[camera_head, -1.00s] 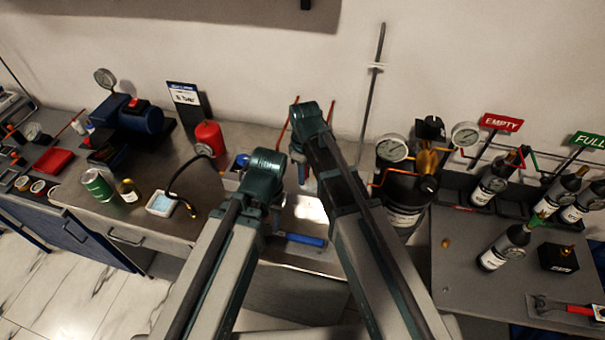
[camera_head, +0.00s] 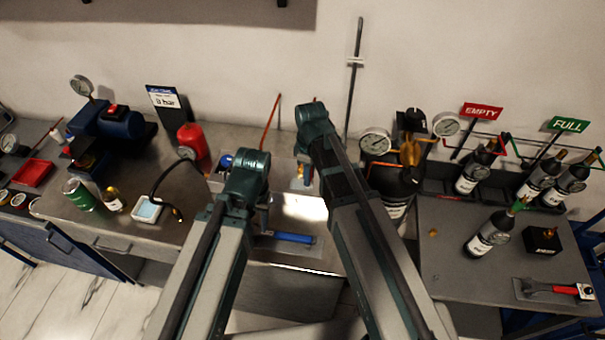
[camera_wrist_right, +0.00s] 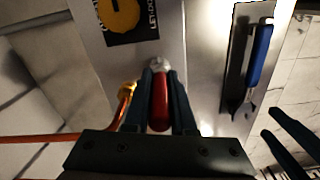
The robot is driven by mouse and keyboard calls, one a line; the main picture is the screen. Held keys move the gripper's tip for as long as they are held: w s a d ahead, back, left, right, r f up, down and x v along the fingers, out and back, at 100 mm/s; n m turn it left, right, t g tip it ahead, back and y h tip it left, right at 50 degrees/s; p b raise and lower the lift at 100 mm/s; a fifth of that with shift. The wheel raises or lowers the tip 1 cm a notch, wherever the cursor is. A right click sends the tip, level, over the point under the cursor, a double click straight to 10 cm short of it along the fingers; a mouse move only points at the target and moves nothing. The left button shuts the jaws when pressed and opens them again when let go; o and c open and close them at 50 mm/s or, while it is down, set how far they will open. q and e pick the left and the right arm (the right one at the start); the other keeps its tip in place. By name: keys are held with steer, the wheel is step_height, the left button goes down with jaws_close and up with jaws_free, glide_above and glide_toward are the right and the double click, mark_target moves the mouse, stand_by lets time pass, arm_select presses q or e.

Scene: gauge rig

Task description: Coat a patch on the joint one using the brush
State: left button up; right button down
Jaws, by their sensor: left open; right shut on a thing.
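In the right wrist view my right gripper (camera_wrist_right: 160,78) is shut on a red-handled thing (camera_wrist_right: 159,102) with a pale rounded end, which looks like the brush. Its bristles cannot be made out. A copper pipe (camera_wrist_right: 45,139) with a brass joint (camera_wrist_right: 127,89) lies just left of the gripper; contact cannot be told, nor which joint is joint one. In the head view my right gripper (camera_head: 302,180) is largely hidden behind its own wrist, above the middle bench. My left gripper (camera_wrist_right: 272,123) is open and empty at the right of the wrist view, near the blue-handled tool.
A black vessel with gauges (camera_head: 396,182) stands close on the right, near bottles.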

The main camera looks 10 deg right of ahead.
stand_by(0.3)
step_height(320, 180, up, 6)
steer(key=p, duration=0.6)
step_height(320, 180, up, 3)
steer(key=p, duration=0.3)
steer(key=shift+r, duration=0.1)
stand_by(0.4)
stand_by(0.4)
